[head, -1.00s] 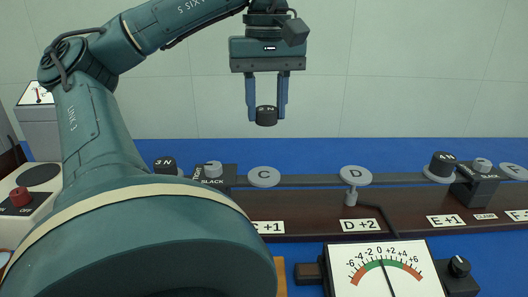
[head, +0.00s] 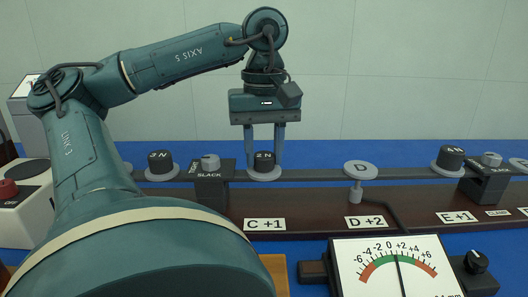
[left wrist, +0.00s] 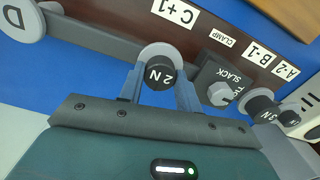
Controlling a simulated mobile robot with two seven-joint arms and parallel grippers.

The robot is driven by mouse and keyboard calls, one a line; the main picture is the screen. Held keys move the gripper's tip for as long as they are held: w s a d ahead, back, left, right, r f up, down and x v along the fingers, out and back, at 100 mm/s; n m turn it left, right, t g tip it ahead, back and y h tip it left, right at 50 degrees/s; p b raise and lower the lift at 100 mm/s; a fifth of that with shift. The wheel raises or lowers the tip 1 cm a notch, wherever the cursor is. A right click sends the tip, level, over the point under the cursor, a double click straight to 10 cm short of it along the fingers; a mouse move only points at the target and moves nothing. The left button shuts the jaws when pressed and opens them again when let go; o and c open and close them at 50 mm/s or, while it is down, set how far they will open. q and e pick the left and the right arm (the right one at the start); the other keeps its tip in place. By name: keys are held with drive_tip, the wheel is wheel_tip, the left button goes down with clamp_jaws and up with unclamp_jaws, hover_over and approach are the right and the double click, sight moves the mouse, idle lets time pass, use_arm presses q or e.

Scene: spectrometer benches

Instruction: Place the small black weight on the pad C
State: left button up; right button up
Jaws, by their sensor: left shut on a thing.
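The small black weight (head: 264,160), marked 2 N, sits upright on or just above the round grey pad C (head: 264,175). The weight covers the pad's letter, but the C +1 label (head: 265,224) is on the base below. My left gripper (head: 265,165) points straight down, its two fingers shut on the weight from both sides. In the left wrist view the weight (left wrist: 160,74) is between the fingers, with the pad's rim (left wrist: 158,50) showing around it. Whether the weight bears fully on the pad is hard to tell. My right gripper is not in view.
Pad D (head: 361,168) is empty to the right. A 3 N weight (head: 161,162) and a slack clamp (head: 210,165) stand left of pad C, and a 4 N weight (head: 451,158) to the right. A dial meter (head: 397,267) stands in front, its needle near zero.

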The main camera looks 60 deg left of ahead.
sight(264, 155)
use_arm(q)
drive_tip(key=shift+f, duration=0.2)
drive_tip(key=o, duration=1.1)
drive_tip(key=shift+c, duration=0.2)
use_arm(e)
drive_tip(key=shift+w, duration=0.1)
use_arm(q)
drive_tip(key=shift+r, duration=0.5)
wheel_tip(264, 155, up, 12)
drive_tip(key=p, duration=0.5)
drive_tip(key=shift+f+p, duration=0.25)
drive_tip(key=shift+p, duration=0.1)
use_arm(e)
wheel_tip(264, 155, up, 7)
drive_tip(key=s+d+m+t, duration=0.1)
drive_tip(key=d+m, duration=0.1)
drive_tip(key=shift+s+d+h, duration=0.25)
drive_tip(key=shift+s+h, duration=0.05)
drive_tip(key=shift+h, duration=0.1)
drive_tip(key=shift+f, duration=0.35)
